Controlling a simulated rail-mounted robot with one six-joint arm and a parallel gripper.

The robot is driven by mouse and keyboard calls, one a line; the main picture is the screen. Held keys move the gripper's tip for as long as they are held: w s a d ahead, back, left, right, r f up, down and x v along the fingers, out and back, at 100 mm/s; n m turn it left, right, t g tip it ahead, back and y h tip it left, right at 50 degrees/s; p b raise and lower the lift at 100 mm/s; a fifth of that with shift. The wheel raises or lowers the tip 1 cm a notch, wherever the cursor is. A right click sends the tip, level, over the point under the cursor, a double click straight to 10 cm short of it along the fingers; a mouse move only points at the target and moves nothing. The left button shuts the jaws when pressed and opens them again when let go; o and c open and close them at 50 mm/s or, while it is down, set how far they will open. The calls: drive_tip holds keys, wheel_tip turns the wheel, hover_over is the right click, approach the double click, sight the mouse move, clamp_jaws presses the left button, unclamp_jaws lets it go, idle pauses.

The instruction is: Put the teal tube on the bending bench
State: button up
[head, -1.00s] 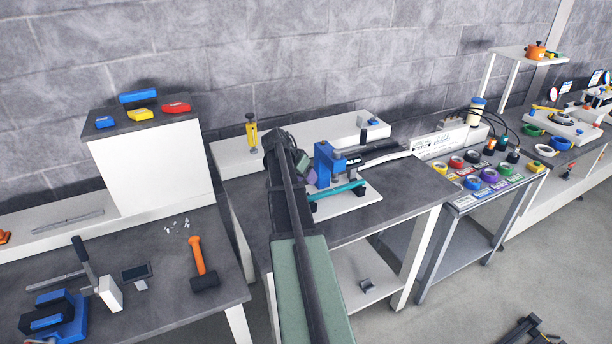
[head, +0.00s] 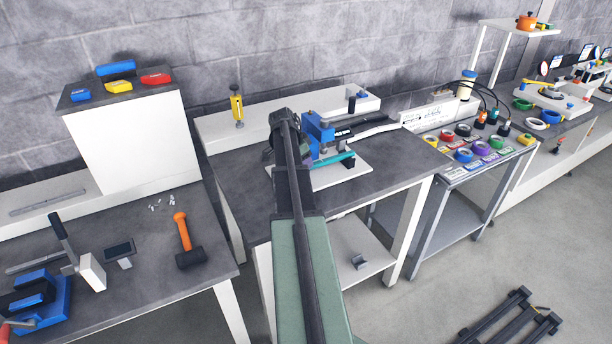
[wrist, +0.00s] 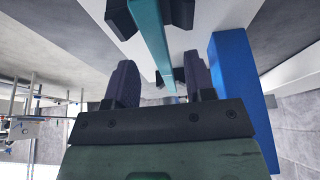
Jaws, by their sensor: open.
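The teal tube (head: 334,161) lies across dark supports on the white base plate (head: 350,182), in front of the blue bending tool (head: 316,127). These are on the dark-topped bending bench (head: 400,178). In the wrist view the teal tube (wrist: 150,28) runs from the top edge down toward the space between my purple fingers. My gripper (wrist: 160,82) is open, its fingers apart on either side of the tube's line. I cannot tell whether it touches the tube. In the head view my arm hides most of the gripper.
The blue upright (wrist: 238,90) stands close to the right of my gripper. A yellow tool (head: 237,108) stands on the rear shelf. A hammer (head: 186,240) lies on the left bench. A cart with colored rolls (head: 463,155) stands to the right.

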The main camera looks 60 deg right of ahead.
drive_tip(key=b+x, duration=0.1)
drive_tip(key=x, duration=0.2)
drive_tip(key=shift+w, duration=0.1)
drive_tip(key=shift+a+r, duration=0.1)
drive_tip(key=shift+r, duration=0.2)
drive_tip(key=shift+c, duration=0.2)
clamp_jaws()
drive_tip(key=shift+w+a+r+p, duration=0.1)
drive_tip(key=shift+a+r+p, duration=0.05)
drive_tip(key=shift+r+p, duration=0.45)
wheel_tip(320, 180, up, 6)
drive_tip(key=p, duration=0.6)
drive_tip(key=shift+r+p, duration=0.25)
drive_tip(key=shift+p, duration=0.15)
drive_tip(key=w+a, duration=0.4)
drive_tip(key=a, duration=0.4)
drive_tip(key=w+a, duration=0.5)
drive_tip(key=a, duration=0.4)
drive_tip(key=shift+a+f+b, duration=0.2)
drive_tip(key=shift+f+b, duration=0.15)
